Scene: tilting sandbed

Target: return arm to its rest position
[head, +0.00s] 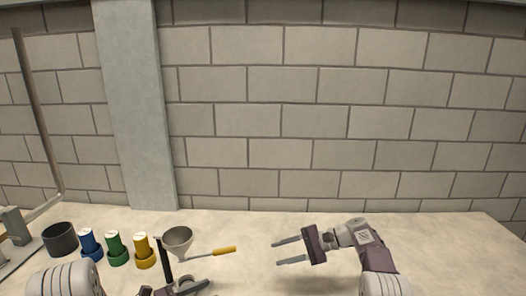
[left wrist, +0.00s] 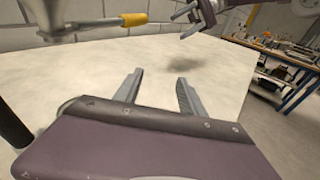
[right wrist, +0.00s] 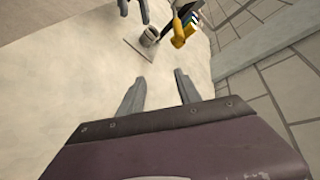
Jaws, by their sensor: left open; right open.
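My right gripper (head: 290,251) is open and empty above the right half of the pale table (head: 440,235) in the head view. Its two fingers (right wrist: 160,92) stand apart in the right wrist view with only bare surface between them. My left gripper (head: 185,283) is low at the bottom of the head view and partly cut off. Its fingers (left wrist: 157,88) are apart in the left wrist view, with nothing between them. The right gripper (left wrist: 195,22) also shows at the top of the left wrist view.
A metal funnel or scoop (head: 177,238) with a yellow handle (head: 224,250) is close to my left gripper. Blue (head: 89,243), green (head: 116,248) and yellow (head: 144,250) bottles and a dark cup (head: 60,239) stand at left. The table's right side is clear.

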